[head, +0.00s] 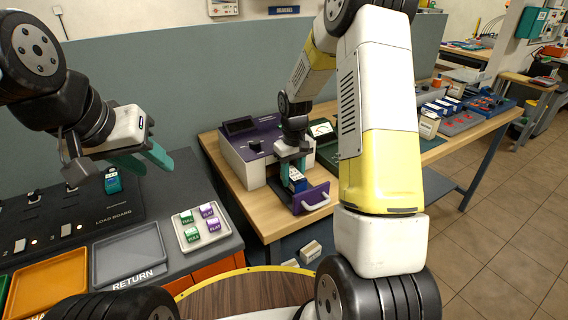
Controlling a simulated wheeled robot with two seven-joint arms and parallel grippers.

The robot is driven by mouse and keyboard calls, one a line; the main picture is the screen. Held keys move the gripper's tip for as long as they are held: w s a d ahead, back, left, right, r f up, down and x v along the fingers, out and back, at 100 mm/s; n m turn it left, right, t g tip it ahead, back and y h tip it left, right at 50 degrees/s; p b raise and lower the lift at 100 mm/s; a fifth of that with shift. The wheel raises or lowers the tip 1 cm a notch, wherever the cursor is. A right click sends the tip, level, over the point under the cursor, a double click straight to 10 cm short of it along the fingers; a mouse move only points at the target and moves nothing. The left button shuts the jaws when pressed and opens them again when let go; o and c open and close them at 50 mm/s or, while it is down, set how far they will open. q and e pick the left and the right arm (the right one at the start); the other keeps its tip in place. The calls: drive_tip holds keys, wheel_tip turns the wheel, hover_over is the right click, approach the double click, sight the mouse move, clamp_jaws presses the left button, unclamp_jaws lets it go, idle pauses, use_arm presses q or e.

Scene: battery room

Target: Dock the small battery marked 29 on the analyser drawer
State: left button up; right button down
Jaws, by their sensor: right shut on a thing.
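The purple and white analyser (242,150) stands on the wooden bench, with its purple drawer (318,198) pulled out towards me, white handle at the front. My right gripper (292,168) points down over the drawer and is shut on a small blue and white battery (297,184). The battery is upright at the drawer; I cannot tell if it touches the drawer floor. Its number is too small to read. My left gripper (146,160) hangs empty above the load board side, its teal fingers apart.
Batteries in racks (462,118) stand at the bench's right.

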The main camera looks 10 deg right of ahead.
sight(293, 173)
drive_tip(key=shift+f, duration=0.25)
drive_tip(key=c, duration=1.1)
unclamp_jaws()
drive_tip(key=shift+c, duration=0.2)
drive_tip(key=shift+r, duration=5.5)
drive_tip(key=s+r+m+t, duration=0.1)
drive_tip(key=s+r+t, duration=0.1)
drive_tip(key=s+r, duration=0.3)
drive_tip(key=s+a+r+m+t+y, duration=0.1)
drive_tip(key=s+r, duration=0.4)
drive_tip(key=s, duration=0.6)
drive_tip(key=s+a+r+m+t+y, duration=0.1)
drive_tip(key=s+r+t, duration=0.2)
drive_tip(key=s+r, duration=0.2)
drive_tip(key=s, duration=0.3)
drive_tip(key=shift+s+r, duration=0.15)
